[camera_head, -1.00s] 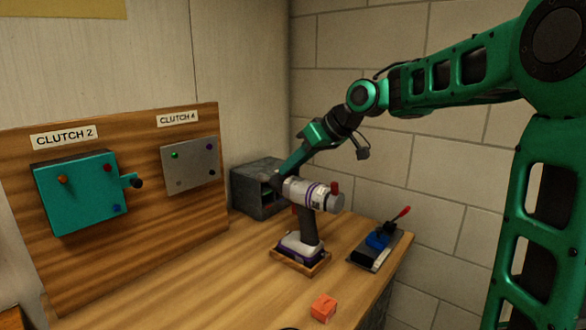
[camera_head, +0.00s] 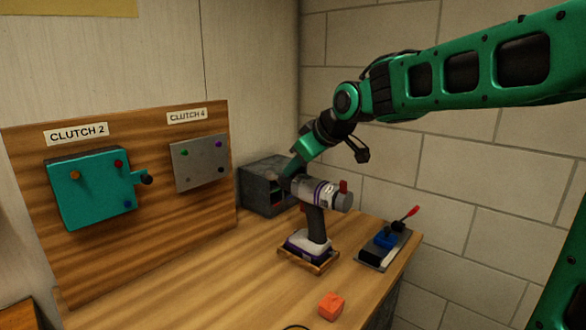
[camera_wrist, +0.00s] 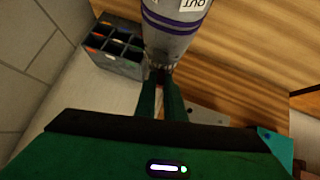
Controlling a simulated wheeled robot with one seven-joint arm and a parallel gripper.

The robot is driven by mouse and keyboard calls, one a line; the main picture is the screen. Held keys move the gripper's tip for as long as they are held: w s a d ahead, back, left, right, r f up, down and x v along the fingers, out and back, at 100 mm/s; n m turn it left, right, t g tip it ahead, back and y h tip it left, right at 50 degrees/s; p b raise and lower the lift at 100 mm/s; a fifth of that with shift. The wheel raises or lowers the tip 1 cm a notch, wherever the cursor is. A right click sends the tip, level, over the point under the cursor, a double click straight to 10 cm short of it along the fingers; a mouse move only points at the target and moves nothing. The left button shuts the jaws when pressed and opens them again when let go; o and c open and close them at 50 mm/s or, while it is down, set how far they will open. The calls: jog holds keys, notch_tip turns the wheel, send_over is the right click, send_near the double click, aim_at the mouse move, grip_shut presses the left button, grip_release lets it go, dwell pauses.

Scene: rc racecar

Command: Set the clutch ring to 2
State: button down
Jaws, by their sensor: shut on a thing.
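The drill (camera_head: 316,205) stands upright in a wooden holder on the bench, with a grey body, purple bands and a red part at its right end. My gripper (camera_head: 288,172) reaches the drill's left, front end from above. In the wrist view my gripper's two green fingers (camera_wrist: 161,90) are shut on the dark clutch ring (camera_wrist: 161,70) at the narrow end of the drill. The ring's markings are hidden or too small to read. A "CLUTCH 2" label (camera_head: 76,134) sits above a teal panel (camera_head: 92,188); a "CLUTCH 4" label (camera_head: 187,116) sits above a grey panel (camera_head: 200,163).
A dark compartment box (camera_head: 263,186) stands behind the drill; it also shows in the wrist view (camera_wrist: 117,62). A small tray with a blue and red tool (camera_head: 387,241) lies to the right. An orange block (camera_head: 331,306) lies in front. The bench's left middle is clear.

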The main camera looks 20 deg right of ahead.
jog(key=shift+f, duration=0.15)
jog(key=c, duration=1.8)
grip_release()
jog(key=shift+c, duration=0.2)
jog(key=shift+s+d+r, duration=0.1)
jog(key=shift+s+r, duration=0.1)
jog(key=shift+r, duration=0.2)
jog(key=v, duration=0.9)
jog(key=shift+s+d+r, duration=0.15)
jog(key=shift+s+r, duration=0.05)
jog(key=shift+s, duration=0.1)
jog(key=shift+s, duration=0.1)
